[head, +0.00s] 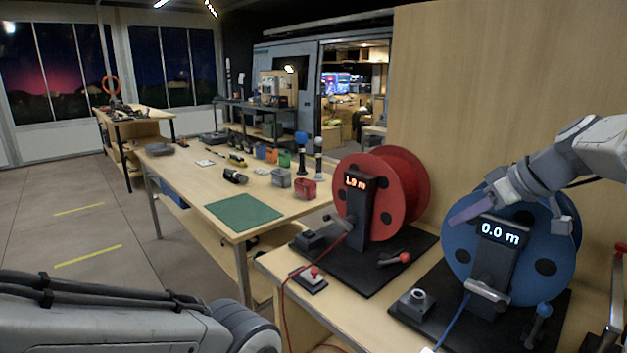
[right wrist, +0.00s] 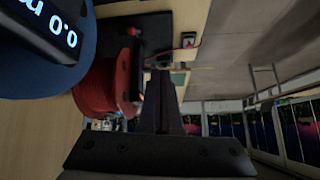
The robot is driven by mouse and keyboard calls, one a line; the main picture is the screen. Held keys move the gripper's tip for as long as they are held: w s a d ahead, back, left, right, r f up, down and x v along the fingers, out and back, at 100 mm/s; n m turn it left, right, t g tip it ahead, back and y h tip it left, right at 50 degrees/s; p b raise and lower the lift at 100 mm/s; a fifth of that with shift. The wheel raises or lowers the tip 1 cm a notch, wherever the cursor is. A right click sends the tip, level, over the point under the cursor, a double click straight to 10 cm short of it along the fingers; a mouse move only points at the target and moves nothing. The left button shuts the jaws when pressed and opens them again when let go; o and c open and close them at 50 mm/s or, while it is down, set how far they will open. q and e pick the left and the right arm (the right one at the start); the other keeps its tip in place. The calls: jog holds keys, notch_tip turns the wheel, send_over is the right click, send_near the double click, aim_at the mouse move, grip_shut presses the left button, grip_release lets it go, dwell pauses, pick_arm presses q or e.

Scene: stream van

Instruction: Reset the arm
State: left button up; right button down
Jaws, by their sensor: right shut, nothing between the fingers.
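My right arm comes in from the right in the head view. Its gripper (head: 466,210) is in front of the upper left part of the blue cable reel (head: 545,265), whose display reads 0.0 m. I cannot tell whether it touches the reel. In the right wrist view the fingers (right wrist: 160,88) are shut together with nothing between them. Part of my left arm crosses the bottom left of the head view; its gripper is out of the picture.
A red cable reel (head: 405,190) reading 1.9 m stands left of the blue one on the same bench (head: 275,265). A table (head: 200,190) with a green mat (head: 243,213) and several tools is beyond. A wooden panel (head: 500,90) stands behind the reels. Floor at left is clear.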

jog(key=s+a+f+g+b, duration=0.3)
jog(key=s+a+f, duration=0.45)
jog(key=a, duration=0.25)
jog(key=s+a+f+g+b, duration=0.25)
jog(key=s+a+f, duration=0.35)
jog(key=a+f, duration=0.3)
pick_arm(q)
notch_tip(320, 180, down, 10)
jog(key=s+b, duration=0.1)
jog(key=b, duration=0.4)
pick_arm(e)
jog(key=s+a+f+n+g+h, duration=0.1)
jog(key=s+a+f+h, duration=0.1)
jog(key=s+f, duration=0.55)
jog(key=s+a+f+h, duration=0.2)
jog(key=s+f, duration=0.3)
jog(key=s, duration=0.5)
pick_arm(q)
notch_tip(320, 180, up, 20)
jog(key=p, duration=2)
jog(key=shift+r+p, duration=0.15)
jog(key=shift+p, duration=0.25)
pick_arm(e)
notch_tip(320, 180, up, 20)
jog(key=shift+w+r, duration=0.15)
jog(key=shift+w, duration=0.05)
